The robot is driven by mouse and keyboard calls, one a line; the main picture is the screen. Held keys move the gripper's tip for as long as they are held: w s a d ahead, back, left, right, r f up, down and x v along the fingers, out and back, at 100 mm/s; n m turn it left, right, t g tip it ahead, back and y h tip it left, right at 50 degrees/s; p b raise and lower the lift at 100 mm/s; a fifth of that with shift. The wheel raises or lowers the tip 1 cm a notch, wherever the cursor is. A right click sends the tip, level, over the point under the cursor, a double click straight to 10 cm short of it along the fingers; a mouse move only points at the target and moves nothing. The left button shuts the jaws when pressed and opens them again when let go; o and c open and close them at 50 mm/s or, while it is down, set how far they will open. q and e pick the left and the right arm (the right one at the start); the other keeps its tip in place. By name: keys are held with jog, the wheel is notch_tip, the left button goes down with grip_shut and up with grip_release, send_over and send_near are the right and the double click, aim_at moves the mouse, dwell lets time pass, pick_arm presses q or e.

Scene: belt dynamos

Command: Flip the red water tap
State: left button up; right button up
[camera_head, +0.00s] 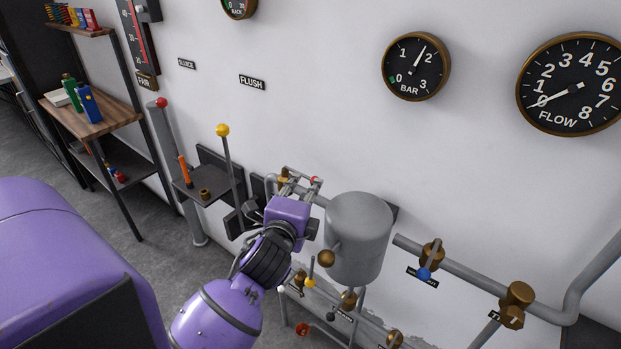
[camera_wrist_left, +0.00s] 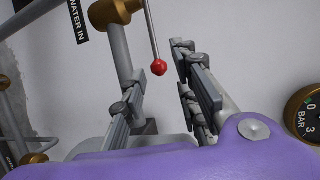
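The red water tap shows in the wrist view as a thin grey lever with a red ball end (camera_wrist_left: 160,68), on a brass valve (camera_wrist_left: 113,12) beside a "WATER IN" label (camera_wrist_left: 78,18). In the head view only a small red part of it (camera_head: 314,180) shows behind my left gripper (camera_head: 302,184). The left gripper is open; it also shows in the wrist view (camera_wrist_left: 168,62). My right gripper is in neither view.
A grey tank (camera_head: 357,240) stands close to the right of the left gripper. A yellow-knobbed lever (camera_head: 223,131) rises to its left. Pipes with a blue-handled valve (camera_head: 428,262) run at right. The wall above carries gauges (camera_head: 416,67). A wooden shelf (camera_head: 92,117) stands far left.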

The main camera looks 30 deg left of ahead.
aim_at(310, 180)
pick_arm(q)
jog(key=x, duration=0.6)
jog(key=shift+w+a+f, duration=0.1)
jog(key=shift+w+a, duration=0.05)
jog(key=shift+w, duration=0.1)
jog(key=shift+w+a+f, duration=0.15)
jog(key=shift+w+a, duration=0.05)
jog(key=shift+w, duration=0.2)
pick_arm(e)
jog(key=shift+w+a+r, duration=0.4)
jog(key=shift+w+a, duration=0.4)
pick_arm(q)
jog(key=shift+c, duration=0.5)
jog(key=c, duration=0.6)
grip_shut()
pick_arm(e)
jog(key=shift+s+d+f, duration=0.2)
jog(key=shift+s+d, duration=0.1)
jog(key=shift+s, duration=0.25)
